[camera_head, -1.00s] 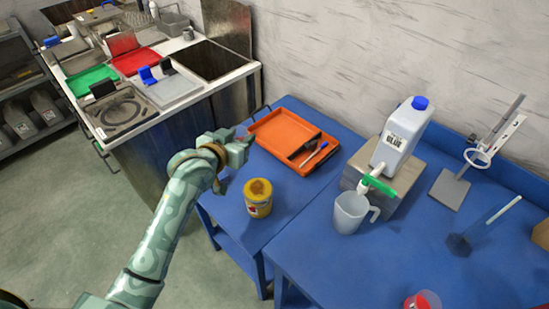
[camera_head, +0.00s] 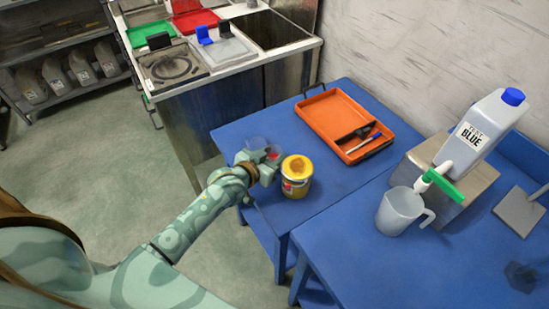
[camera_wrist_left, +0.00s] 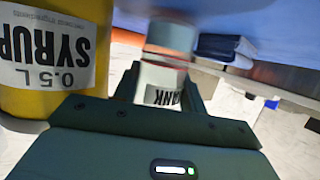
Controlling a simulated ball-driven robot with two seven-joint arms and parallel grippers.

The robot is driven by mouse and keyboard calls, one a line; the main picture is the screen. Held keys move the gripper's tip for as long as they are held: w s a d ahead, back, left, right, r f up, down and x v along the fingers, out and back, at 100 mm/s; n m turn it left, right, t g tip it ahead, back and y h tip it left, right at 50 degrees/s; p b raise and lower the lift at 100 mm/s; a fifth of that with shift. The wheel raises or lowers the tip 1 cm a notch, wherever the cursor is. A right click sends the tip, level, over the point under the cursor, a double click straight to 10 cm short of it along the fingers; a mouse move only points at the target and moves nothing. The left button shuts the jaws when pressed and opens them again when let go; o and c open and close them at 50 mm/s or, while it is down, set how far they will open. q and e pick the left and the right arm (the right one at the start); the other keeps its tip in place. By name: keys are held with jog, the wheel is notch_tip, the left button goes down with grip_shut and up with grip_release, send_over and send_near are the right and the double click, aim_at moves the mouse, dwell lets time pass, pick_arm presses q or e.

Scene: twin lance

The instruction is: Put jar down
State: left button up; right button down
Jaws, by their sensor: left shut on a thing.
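My left gripper (camera_head: 266,168) is shut on a small clear jar (camera_head: 257,146) with a little red showing by it, at the left edge of the blue table (camera_head: 240,130). In the left wrist view the jar (camera_wrist_left: 163,75) sits between the fingers, with a white label ending in "ANK" upside down and a reddish band. The yellow syrup tin (camera_head: 297,178) stands upright just right of the gripper; it also fills the left of the wrist view (camera_wrist_left: 50,60). I cannot tell whether the jar touches the table. My right gripper is out of view.
An orange tray (camera_head: 318,112) with dark and blue-white tools lies behind the tin. A clear pitcher (camera_head: 398,212) and a tilted white "BLUE" jug (camera_head: 480,130) on a metal stand are to the right. The table is bare between tin and tray.

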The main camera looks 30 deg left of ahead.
pick_arm(q)
jog(key=shift+f, duration=0.2)
jog(key=o, duration=0.6)
jog(key=shift+f, duration=0.2)
jog(key=shift+o, duration=1)
jog(key=shift+r, duration=0.15)
